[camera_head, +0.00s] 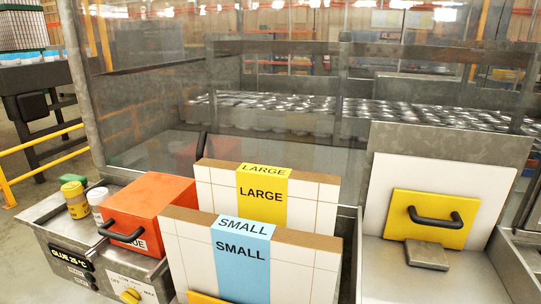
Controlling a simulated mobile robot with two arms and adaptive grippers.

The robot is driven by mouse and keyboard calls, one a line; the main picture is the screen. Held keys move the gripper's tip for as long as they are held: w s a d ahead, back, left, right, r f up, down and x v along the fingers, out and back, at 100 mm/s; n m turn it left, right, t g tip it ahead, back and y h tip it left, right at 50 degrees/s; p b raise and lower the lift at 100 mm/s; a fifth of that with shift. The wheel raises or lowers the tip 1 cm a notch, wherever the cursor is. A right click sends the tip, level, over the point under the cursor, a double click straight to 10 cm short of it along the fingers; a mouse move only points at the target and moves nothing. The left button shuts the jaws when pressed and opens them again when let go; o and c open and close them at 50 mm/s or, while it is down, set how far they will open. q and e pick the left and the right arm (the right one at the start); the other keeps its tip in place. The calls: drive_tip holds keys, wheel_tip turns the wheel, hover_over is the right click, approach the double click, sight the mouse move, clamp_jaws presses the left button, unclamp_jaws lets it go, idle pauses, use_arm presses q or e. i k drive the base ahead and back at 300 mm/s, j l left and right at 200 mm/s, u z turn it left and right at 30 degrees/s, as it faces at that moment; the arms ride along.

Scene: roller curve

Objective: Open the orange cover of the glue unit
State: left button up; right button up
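The orange cover (152,203) sits on top of the glue unit (88,255) at the lower left and looks closed. A dark handle (121,233) is on its front face. A white label is on its lower front, partly hidden by the white SMALL box panel. The glue unit has a display reading GLUE 25 °C and a yellow knob (130,295). Neither of my grippers shows in the head view.
The LARGE panel (222,181) and SMALL panel (190,246) stand close at the cover's right. A yellow plate with a handle (431,218) is farther right, with a grey block (426,254) before it. Two small containers (75,198) stand left of the cover. Glass rises behind.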

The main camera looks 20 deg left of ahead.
sight(130, 216)
drive_tip(key=u, duration=1.6)
